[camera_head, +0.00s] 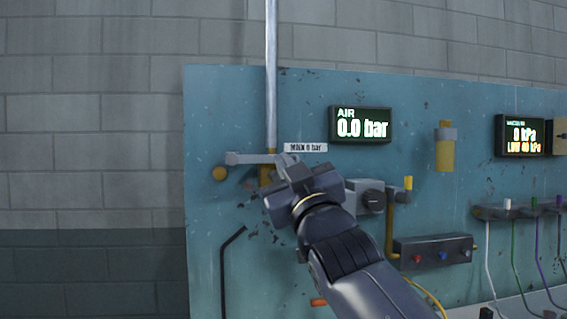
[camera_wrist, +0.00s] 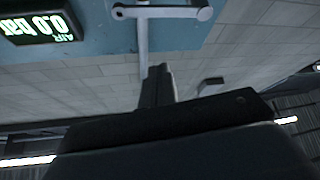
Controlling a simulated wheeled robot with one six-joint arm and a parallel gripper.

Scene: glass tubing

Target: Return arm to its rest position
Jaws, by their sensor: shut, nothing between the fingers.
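My arm reaches up from the lower right in the head view, and my gripper (camera_head: 268,182) is in front of the blue panel (camera_head: 230,110). The gripper lies just below the grey lever (camera_head: 248,158) at the foot of the vertical pipe (camera_head: 271,75). It hides part of the brass fitting there; I cannot tell whether it touches it. In the wrist view, whose picture is upside down, the shut fingers (camera_wrist: 158,86) stand up in the middle with nothing seen between them. The lever (camera_wrist: 162,12) and pipe show beyond them.
A grey regulator (camera_head: 372,201) sits close right of the wrist. A button box (camera_head: 434,252) and hanging tubes are farther right. The grey wall at left is clear.

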